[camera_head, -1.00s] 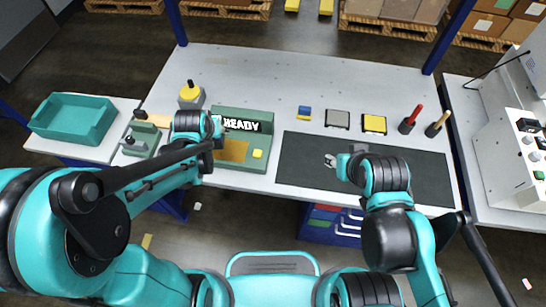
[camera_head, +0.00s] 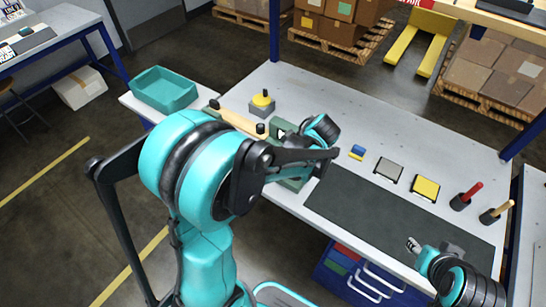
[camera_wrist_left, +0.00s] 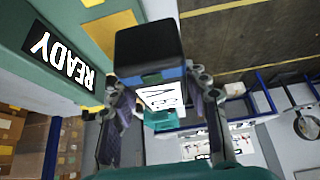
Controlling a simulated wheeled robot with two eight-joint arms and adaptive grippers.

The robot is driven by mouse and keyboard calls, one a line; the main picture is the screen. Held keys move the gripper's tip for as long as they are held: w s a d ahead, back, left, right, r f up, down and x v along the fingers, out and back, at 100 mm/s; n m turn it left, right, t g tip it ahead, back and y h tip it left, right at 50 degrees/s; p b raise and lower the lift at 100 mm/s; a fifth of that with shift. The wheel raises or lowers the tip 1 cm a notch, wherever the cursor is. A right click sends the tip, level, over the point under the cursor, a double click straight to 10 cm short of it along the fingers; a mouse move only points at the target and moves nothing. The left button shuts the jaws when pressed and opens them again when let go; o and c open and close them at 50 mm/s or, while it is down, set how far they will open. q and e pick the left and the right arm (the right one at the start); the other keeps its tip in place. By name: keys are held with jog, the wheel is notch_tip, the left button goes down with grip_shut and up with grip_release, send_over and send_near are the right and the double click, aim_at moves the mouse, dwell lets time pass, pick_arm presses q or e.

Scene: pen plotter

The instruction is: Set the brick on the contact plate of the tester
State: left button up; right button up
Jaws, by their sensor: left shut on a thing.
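The brick (camera_wrist_left: 148,45) is a dark block with a blue band, seen close up in the left wrist view. My left gripper (camera_wrist_left: 155,90) is shut on it, with a finger on each side. The tester is a green box with a lit READY display (camera_wrist_left: 60,55). A gold patch (camera_wrist_left: 108,27), perhaps its contact plate, shows beside the brick; I cannot tell whether they touch. In the head view my left arm hides most of the tester (camera_head: 283,127), the brick and the left fingertips. My right gripper (camera_head: 413,244) is over the dark mat's front edge, its opening unclear.
A teal bin (camera_head: 165,90) stands at the left. A yellow-topped knob (camera_head: 262,101) is behind the tester. The dark mat (camera_head: 375,205) is clear.

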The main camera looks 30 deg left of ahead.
pick_arm(q)
jog(key=w+a+f+b, duration=0.1)
jog(key=w+a+f, duration=0.1)
jog(key=w+a+f+b, duration=0.1)
jog(key=w+a+f, duration=0.1)
jog(key=w, duration=0.1)
jog(key=w+a+f+b, duration=0.1)
jog(key=w+f, duration=0.1)
jog(key=shift+w+a, duration=0.35)
jog(key=shift+a, duration=0.05)
notch_tip(320, 180, down, 4)
jog(key=shift+f+b, duration=0.1)
jog(key=shift+b, duration=0.85)
jog(key=o, duration=1.4)
jog(key=shift+o, duration=0.2)
